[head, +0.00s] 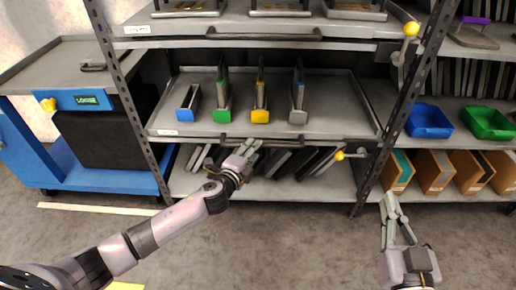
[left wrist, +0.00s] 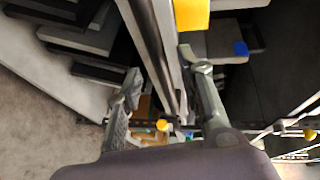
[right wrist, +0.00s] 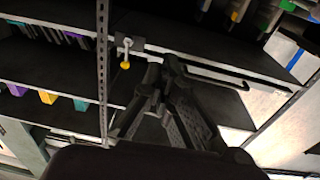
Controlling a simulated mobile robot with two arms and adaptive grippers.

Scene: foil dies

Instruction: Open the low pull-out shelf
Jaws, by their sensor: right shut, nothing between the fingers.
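The low pull-out shelf (head: 345,110) is a grey tray in the rack, with a dark bar handle (head: 310,142) along its front edge. A lever with a yellow knob (head: 339,156) points left under its right front corner.
Several coloured holders, including a yellow one (head: 260,116), stand on the low shelf. Above it is another pull-out shelf (head: 170,28) with a yellow-knobbed lever (head: 411,29). A blue cart (head: 110,180) stands left. Bins (head: 429,122) and boxes fill the right bay. The front floor (head: 290,240) is clear.

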